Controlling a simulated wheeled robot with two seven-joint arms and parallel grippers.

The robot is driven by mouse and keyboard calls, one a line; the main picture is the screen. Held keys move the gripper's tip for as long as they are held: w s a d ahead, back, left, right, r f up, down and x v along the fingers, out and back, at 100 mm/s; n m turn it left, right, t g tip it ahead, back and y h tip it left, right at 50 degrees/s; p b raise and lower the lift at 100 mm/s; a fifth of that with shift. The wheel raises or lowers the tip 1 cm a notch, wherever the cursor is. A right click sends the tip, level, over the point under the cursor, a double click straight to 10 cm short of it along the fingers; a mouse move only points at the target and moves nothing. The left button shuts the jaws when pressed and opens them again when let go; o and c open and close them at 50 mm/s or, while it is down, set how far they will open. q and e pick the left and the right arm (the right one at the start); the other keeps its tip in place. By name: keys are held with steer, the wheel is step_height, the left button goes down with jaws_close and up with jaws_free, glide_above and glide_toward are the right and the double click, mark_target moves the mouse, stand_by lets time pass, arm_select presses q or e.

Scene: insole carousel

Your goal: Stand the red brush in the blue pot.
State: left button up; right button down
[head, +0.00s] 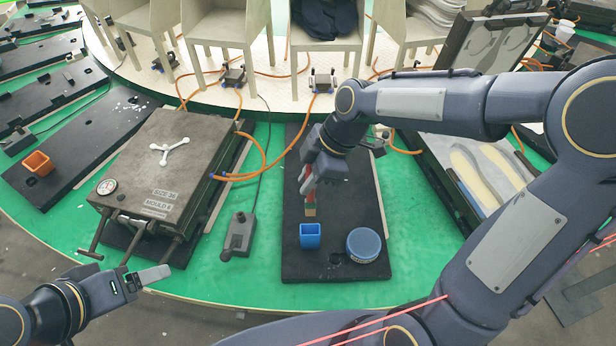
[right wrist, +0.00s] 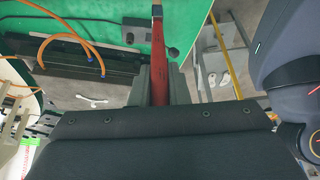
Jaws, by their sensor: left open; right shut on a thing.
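The blue pot (head: 310,237) stands upright on a black board at the front centre in the head view. The red brush (head: 310,197) hangs roughly upright just behind and above the pot, with its pale end down. My right gripper (head: 312,176) is shut on the brush, partly hidden by its own wrist. The right wrist view shows the red handle (right wrist: 158,62) between the fingers (right wrist: 158,85); the pot is not visible there. My left gripper (head: 152,274) is open and empty at the lower left, away from the pot.
A round blue-lidded tin (head: 363,245) stands right of the pot on the black board (head: 355,200). A grey mould press (head: 165,160) is to the left, with a small grey control box (head: 238,236) between. An orange pot (head: 38,163) stands far left. Orange hoses run behind.

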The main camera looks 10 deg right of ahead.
mark_target(309, 215)
step_height(309, 215, down, 14)
steer(key=b, duration=1.4)
steer(key=shift+f, duration=0.25)
stand_by(0.3)
steer(key=c, duration=1.3)
jaws_free()
steer(key=shift+r, duration=0.1)
